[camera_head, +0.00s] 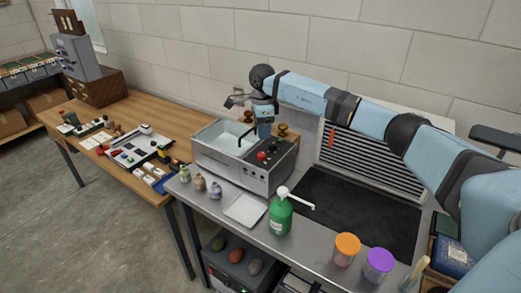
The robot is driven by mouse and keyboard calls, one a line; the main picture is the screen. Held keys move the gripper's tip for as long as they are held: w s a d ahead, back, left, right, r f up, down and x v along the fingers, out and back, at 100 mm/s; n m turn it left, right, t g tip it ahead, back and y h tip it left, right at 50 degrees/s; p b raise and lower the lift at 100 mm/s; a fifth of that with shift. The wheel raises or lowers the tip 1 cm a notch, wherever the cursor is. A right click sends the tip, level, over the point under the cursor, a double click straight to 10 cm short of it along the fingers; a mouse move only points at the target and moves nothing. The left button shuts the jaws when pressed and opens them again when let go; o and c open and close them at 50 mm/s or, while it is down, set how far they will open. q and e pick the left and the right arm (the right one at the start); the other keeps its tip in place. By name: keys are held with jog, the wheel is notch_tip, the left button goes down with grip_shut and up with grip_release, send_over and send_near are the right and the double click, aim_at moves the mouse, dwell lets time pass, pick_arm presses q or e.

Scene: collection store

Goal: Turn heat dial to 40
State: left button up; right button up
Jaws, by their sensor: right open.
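A grey bench unit (240,178) with an open white basin (222,138) stands on the metal worktop. Its dark control panel on the right carries a red knob (262,156) and small black knobs (274,147). The dial markings are too small to read, so I cannot tell which is the heat dial or its setting. My right arm reaches in from the right. My left gripper is out of view.
A green pump bottle (280,214), a white tray (245,210) and several small bottles stand in front of the unit. A black mat (350,212) and louvred panel (372,160) lie right of the unit.

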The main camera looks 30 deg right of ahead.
aim_at(262, 154)
notch_tip(262, 154, down, 9)
jog(key=shift+w+f+p, duration=0.15)
jog(key=shift+p, duration=0.75)
jog(key=shift+w+f, duration=0.1)
jog(key=shift+f, duration=0.4)
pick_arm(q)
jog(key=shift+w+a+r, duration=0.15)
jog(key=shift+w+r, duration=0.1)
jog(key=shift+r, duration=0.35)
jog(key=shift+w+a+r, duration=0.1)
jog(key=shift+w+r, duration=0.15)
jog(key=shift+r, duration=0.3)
pick_arm(e)
jog(key=shift+c, duration=0.2)
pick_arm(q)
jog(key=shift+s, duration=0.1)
pick_arm(e)
jog(key=c, duration=0.9)
